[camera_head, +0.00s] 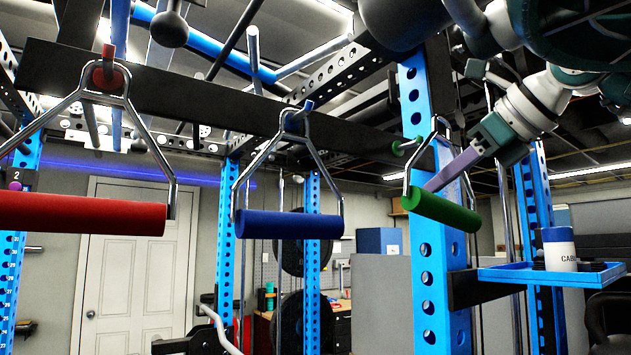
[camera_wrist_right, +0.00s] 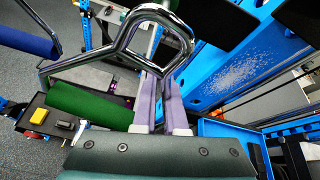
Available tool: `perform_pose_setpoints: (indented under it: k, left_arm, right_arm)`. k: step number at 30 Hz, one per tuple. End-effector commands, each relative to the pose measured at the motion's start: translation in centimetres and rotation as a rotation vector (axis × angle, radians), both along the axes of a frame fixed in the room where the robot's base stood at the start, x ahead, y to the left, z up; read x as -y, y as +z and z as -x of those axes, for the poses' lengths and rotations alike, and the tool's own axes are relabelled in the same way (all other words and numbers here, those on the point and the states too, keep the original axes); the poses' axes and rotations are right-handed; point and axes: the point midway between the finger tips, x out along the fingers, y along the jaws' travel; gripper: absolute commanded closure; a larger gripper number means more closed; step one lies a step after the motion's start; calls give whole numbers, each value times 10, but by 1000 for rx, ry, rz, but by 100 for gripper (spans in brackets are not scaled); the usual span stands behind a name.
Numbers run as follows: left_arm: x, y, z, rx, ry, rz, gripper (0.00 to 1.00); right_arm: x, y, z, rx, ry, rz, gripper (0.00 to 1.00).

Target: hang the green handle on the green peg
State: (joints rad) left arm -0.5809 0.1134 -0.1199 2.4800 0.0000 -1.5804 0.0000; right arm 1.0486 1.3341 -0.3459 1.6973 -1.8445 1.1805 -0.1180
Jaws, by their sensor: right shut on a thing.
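The green handle (camera_head: 440,209) has a green grip below a bent metal frame; it also shows in the right wrist view (camera_wrist_right: 88,105). My right gripper (camera_head: 450,171), with purple fingers, is shut on the metal frame; its fingers also show in the right wrist view (camera_wrist_right: 165,102). The handle is held in the air, its grip tilted down to the right. The green peg (camera_head: 398,149) shows just left of the frame, lower than its top loop. I cannot tell whether they touch. My left gripper is not in view.
A red handle (camera_head: 80,214) hangs from a red peg at left, and a blue handle (camera_head: 290,225) hangs from a blue peg in the middle. A blue perforated upright (camera_head: 425,270) stands behind the green handle. A blue tray (camera_head: 550,273) with a white container (camera_head: 559,248) is at right.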

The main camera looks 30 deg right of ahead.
Motion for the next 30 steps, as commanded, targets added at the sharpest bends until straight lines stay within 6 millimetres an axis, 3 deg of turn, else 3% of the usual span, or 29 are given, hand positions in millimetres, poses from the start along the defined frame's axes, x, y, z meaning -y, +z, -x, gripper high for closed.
perform_pose_setpoints:
  k: [30]
  left_arm:
    - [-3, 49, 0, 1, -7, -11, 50]
  right_arm:
    - [-6, -7, -65, 2, 1, 0, 100]
